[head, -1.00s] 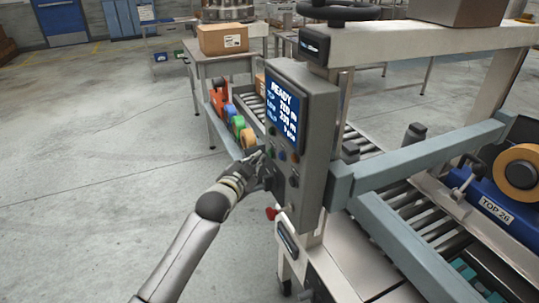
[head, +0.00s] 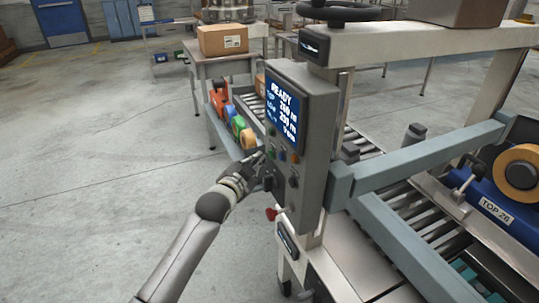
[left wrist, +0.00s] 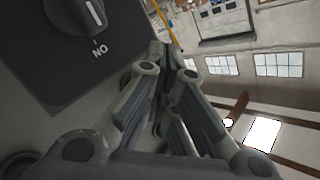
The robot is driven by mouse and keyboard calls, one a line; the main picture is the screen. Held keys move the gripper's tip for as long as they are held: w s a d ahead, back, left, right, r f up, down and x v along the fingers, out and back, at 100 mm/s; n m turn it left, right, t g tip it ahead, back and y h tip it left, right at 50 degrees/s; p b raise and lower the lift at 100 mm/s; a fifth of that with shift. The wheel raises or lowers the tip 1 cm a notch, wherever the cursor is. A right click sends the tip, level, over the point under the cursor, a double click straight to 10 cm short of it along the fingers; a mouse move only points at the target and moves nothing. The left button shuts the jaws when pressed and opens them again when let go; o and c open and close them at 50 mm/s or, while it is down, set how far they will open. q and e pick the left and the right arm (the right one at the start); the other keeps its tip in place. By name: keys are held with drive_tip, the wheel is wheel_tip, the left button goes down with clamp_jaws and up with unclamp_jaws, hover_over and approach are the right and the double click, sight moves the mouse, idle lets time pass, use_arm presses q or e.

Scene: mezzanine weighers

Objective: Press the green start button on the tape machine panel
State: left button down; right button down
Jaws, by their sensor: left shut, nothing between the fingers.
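The tape machine panel (head: 312,150) is a grey upright box with a lit blue screen (head: 284,106) reading READY. Below the screen is a row of small buttons: a greenish one (head: 271,150) at the left, a blue one (head: 282,155) and an orange one (head: 294,158). My left gripper (head: 259,157) is shut and empty, its fingertips close to the panel's left edge near the greenish button. I cannot tell whether they touch it. In the left wrist view the closed fingers (left wrist: 172,65) point away beside a dark plate with a rotary knob (left wrist: 85,14). My right gripper is out of view.
A red knob (head: 273,213) sticks out low on the panel. Grey-blue rails (head: 425,160) and a blue tape head (head: 490,200) lie to the right. Tape rolls (head: 239,124) stand on a shelf behind my gripper. A box (head: 222,40) sits on a table. The left floor is clear.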

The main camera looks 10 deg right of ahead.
use_arm(q)
drive_tip(key=shift+w+d, duration=0.1)
drive_tip(key=shift+d, duration=0.35)
drive_tip(key=shift+w+d, duration=0.15)
drive_tip(key=shift+d, duration=0.25)
idle(0.7)
drive_tip(key=shift+a+r, duration=0.1)
drive_tip(key=shift+s+a+p, duration=0.3)
drive_tip(key=shift+a+p, duration=0.3)
drive_tip(key=shift+a, duration=0.1)
